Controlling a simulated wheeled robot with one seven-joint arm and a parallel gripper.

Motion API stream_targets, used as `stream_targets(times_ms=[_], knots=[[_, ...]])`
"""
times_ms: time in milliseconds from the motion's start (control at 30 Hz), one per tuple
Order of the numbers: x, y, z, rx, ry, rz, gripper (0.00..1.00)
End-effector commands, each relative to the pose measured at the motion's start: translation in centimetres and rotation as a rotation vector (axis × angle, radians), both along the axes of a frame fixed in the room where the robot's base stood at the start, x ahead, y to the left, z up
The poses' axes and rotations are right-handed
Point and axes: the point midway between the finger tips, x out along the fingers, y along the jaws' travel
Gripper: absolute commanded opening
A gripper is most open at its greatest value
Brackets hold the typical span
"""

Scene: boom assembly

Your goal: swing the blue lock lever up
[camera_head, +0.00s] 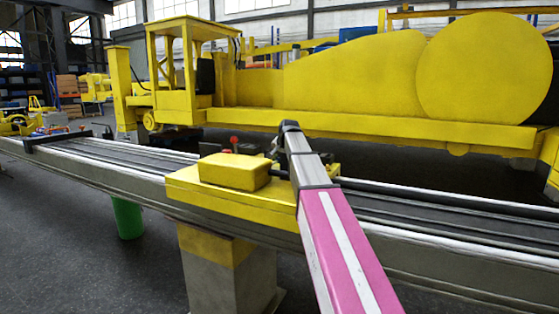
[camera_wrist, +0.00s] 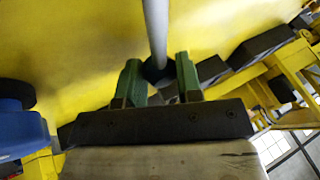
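In the wrist view, my gripper (camera_wrist: 158,80) has two green fingers standing apart. A straight grey rod (camera_wrist: 155,25) with a dark collar at its lower end lies in line with the gap between them. I cannot tell whether either finger touches it. A blue part (camera_wrist: 22,132) with a dark round piece above it shows at the left edge, apart from the fingers; I cannot tell whether it is the lock lever. In the head view, my pink and grey arm reaches over the yellow carriage (camera_head: 185,186), hiding my gripper. No blue lever is distinguishable there.
The carriage sits on a long grey rail (camera_head: 445,225) on a grey and yellow pedestal (camera_head: 228,280). A yellow box (camera_head: 234,172) and a red knob (camera_head: 234,139) are on or near the carriage. A large yellow machine (camera_head: 350,80) stands behind. A green cylinder (camera_head: 127,218) stands under the rail.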

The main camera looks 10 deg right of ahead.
Motion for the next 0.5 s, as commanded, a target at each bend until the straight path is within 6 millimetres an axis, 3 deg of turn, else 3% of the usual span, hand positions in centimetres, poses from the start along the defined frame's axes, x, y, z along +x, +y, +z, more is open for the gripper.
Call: stream_targets(times_ms=[500], knots=[[-0.7,0.4,2.5,-0.153,-0.21,0.0,0.0]])
